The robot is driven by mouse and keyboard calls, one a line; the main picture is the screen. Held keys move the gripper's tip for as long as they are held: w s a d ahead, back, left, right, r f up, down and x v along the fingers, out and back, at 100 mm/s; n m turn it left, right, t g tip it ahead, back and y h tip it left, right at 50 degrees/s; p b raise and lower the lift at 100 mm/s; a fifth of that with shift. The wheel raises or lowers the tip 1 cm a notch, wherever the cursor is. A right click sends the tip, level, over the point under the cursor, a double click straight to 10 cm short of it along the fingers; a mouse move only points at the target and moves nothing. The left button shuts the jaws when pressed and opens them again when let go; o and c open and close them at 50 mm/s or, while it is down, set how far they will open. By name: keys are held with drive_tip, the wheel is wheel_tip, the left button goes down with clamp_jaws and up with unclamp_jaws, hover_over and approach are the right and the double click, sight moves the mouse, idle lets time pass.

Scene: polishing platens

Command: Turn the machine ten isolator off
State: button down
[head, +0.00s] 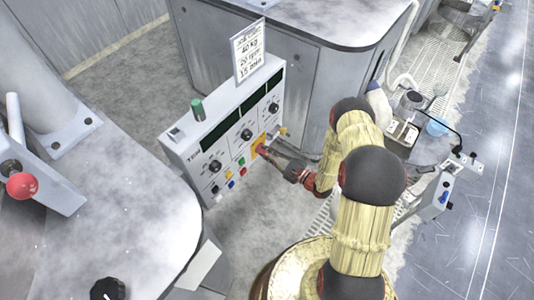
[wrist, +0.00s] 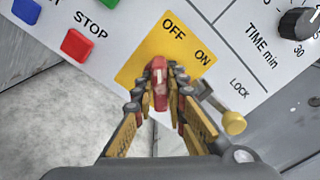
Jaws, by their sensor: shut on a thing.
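The isolator is a red handle (wrist: 160,88) on a yellow plate (wrist: 142,62) marked OFF and ON, on the front of the white control box (head: 225,135). In the wrist view, my gripper (wrist: 161,80) has its fingers closed on both sides of the red handle. The handle points up the picture, roughly toward OFF, but the fingers cover part of it and its exact setting is unclear. In the head view, my gripper (head: 266,151) reaches the yellow plate (head: 258,141) from the right.
A metal lock tab with a brass-coloured knob (wrist: 234,122) sits close to my right finger, near the word LOCK. A red STOP button (wrist: 77,44) and a blue button (wrist: 27,11) are at left. Black dials (head: 246,134) and a sign (head: 249,52) are on the box.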

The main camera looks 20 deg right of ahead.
drive_tip(key=shift+n, duration=0.3)
drive_tip(key=c, duration=1.9)
unclamp_jaws()
drive_tip(key=shift+o, duration=0.5)
drive_tip(key=v, duration=1.2)
